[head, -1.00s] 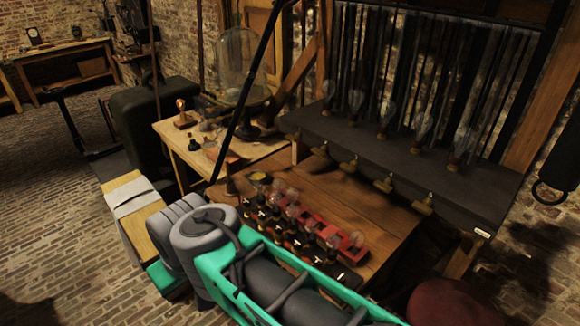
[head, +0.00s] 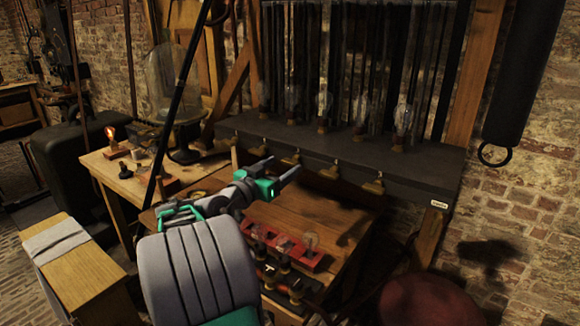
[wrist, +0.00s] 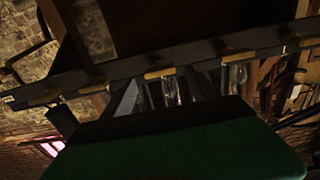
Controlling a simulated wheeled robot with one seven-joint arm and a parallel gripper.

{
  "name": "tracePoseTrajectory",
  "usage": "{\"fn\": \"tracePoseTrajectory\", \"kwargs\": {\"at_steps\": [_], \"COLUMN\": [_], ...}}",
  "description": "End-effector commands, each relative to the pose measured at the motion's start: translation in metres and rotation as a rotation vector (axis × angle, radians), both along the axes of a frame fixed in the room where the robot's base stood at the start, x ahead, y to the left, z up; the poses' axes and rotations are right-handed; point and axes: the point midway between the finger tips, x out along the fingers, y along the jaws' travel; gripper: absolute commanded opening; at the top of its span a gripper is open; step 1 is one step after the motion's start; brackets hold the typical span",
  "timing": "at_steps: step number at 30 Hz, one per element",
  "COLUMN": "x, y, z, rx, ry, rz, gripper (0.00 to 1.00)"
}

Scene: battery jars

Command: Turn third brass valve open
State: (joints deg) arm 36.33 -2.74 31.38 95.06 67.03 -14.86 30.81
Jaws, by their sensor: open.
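A row of several brass valves runs along the front edge of a dark shelf (head: 420,172). The middle valve, third from either end (head: 290,160), is just beyond my gripper (head: 282,168) in the head view. My gripper is open and empty, its two fingers apart and pointing at the shelf front. In the wrist view the middle valve (wrist: 160,72) appears ahead, roughly between the fingertips (wrist: 166,88). I see no contact. The wrist view is dark and my gripper's body covers its lower part, so the valve's handle angle is hard to tell.
Below, a wooden table (head: 345,225) holds a red rack of bulbs (head: 285,245). A glass bell jar (head: 172,85) stands left. A dark cylinder with a ring (head: 495,155) hangs right.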

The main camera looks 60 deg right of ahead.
Motion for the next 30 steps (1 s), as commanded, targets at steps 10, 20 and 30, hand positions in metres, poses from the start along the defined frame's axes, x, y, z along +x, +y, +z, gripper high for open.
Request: {"fn": "tracePoseTrajectory", "kwargs": {"at_steps": [10,20,30], "x": [-0.007,-0.006,-0.006], "y": [-0.045,-0.044,-0.044], "z": [0.001,0.000,0.000], "rx": [0.003,0.004,0.004], "ry": [0.001,0.000,0.000], "rz": [0.002,0.003,0.003], "gripper": [0.69,0.58,0.31]}}
